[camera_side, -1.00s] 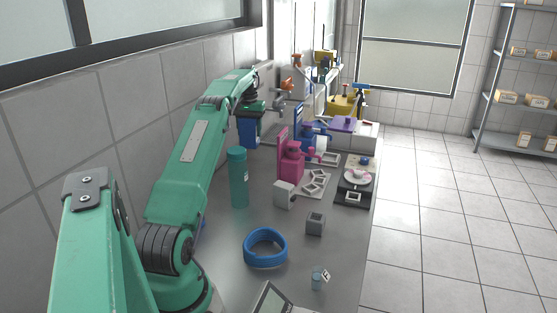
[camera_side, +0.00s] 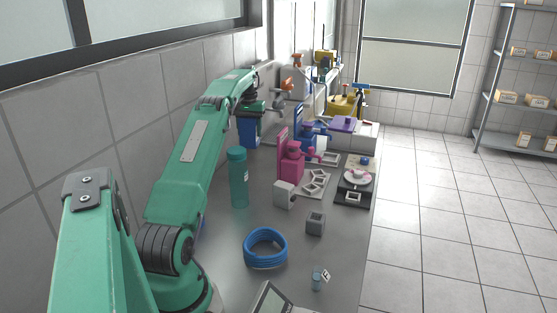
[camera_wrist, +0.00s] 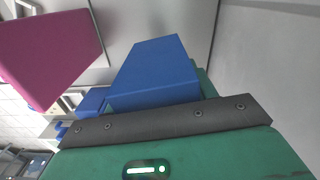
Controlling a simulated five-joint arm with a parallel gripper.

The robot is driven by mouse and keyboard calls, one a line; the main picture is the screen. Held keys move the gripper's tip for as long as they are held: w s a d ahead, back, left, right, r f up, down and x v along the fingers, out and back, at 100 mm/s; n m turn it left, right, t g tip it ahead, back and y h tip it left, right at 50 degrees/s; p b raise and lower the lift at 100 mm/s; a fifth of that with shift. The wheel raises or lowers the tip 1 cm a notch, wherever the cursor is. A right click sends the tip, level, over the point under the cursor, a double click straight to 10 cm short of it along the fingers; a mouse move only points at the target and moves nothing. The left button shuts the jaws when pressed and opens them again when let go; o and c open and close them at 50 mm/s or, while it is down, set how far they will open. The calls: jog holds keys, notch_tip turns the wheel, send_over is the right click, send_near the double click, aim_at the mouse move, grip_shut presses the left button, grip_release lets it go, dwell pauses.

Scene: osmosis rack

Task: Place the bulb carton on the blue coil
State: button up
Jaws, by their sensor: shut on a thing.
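The blue coil (camera_side: 265,261) lies flat on the near part of the bench, an open ring with nothing on it. My gripper (camera_side: 251,113) is far along the bench near the wall, beyond the teal bottle. It is shut on a blue box (camera_side: 250,132), seemingly the bulb carton, though no label is readable. The blue box also shows in the wrist view (camera_wrist: 155,70), beyond the dark front edge of my gripper. The fingertips are mostly hidden. I cannot tell whether the box touches the bench.
The teal bottle (camera_side: 238,178) stands between my gripper and the coil. A magenta dispenser (camera_side: 291,163), a pale box (camera_side: 284,194) and a grey open block (camera_side: 315,222) stand to the right. A small vial (camera_side: 317,278) is near the front. Bench surface around the coil is clear.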

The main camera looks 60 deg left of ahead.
jog(key=shift+r, duration=0.1)
jog(key=w+d+r+m, duration=0.1)
jog(key=w+d+r, duration=0.6)
jog(key=d+r, duration=0.3)
jog(key=w+d+r, duration=0.2)
jog(key=d+r, duration=0.1)
jog(key=d, duration=1)
jog(key=s+d, duration=0.3)
jog(key=d, duration=0.9)
jog(key=s+d+f, duration=0.3)
jog(key=s+d, duration=0.5)
jog(key=d, duration=0.1)
jog(key=s+d+f+m, duration=0.1)
jog(key=s+d+f, duration=0.2)
jog(key=s+d, duration=0.6)
jog(key=shift+s+d+f, duration=0.15)
jog(key=shift+s+f, duration=0.15)
jog(key=w+a+f, duration=0.1)
jog(key=a+f, duration=0.6)
jog(key=a, duration=0.4)
jog(key=shift+a, duration=0.3)
